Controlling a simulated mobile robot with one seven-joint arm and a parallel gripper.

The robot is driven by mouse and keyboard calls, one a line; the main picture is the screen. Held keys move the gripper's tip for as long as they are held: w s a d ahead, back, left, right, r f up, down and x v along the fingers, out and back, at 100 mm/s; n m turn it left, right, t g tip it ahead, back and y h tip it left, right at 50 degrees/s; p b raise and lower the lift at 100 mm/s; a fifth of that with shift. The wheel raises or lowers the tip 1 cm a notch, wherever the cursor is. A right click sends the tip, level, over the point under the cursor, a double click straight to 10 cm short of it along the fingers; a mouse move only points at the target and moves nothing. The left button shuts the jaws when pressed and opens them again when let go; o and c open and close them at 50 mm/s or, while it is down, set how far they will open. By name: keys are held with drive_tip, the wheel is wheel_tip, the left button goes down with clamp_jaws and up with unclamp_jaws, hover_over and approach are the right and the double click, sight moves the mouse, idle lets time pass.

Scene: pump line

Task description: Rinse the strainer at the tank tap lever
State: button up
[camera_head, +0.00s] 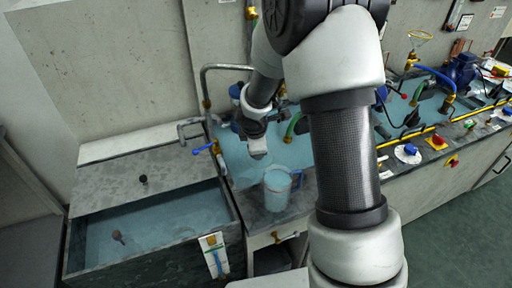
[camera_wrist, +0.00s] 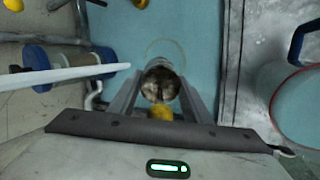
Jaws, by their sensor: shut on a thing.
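My gripper (camera_head: 257,146) hangs down over the pale blue bench surface, behind the clear jug. In the wrist view, its two fingers (camera_wrist: 161,92) are shut on a short, dark, mottled cylinder, which looks like the strainer (camera_wrist: 160,82); a yellow part (camera_wrist: 160,113) shows at its near end. In the head view the held piece is too small to make out. The tank tap's blue lever (camera_head: 203,147) is on the bent grey pipe by the tank's rear right corner, left of my gripper and apart from it.
The open tank (camera_head: 160,232) at left holds bluish water; a grey lid (camera_head: 110,187) covers its back part. A jug (camera_head: 277,190) stands on the bench front right of my gripper. A tall bent pipe (camera_head: 206,85) rises behind the tap. Pumps and hoses crowd the right.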

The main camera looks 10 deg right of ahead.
drive_tip(key=shift+w+d+f+p, duration=0.2)
drive_tip(key=shift+w+p, duration=0.1)
drive_tip(key=shift+w, duration=0.4)
drive_tip(key=shift+w+d+f+p, duration=0.1)
drive_tip(key=shift+w+d+p, duration=0.15)
drive_tip(key=shift+w, duration=0.4)
drive_tip(key=shift+w+d+f+p, duration=0.15)
drive_tip(key=shift+w+p, duration=0.15)
drive_tip(key=shift+w, duration=0.4)
drive_tip(key=shift+d, duration=0.1)
drive_tip(key=shift+s+d, duration=0.15)
drive_tip(key=shift+d, duration=0.3)
drive_tip(key=shift+a, duration=0.15)
drive_tip(key=shift+a, duration=0.45)
drive_tip(key=shift+d, duration=0.15)
drive_tip(key=shift+d, duration=0.45)
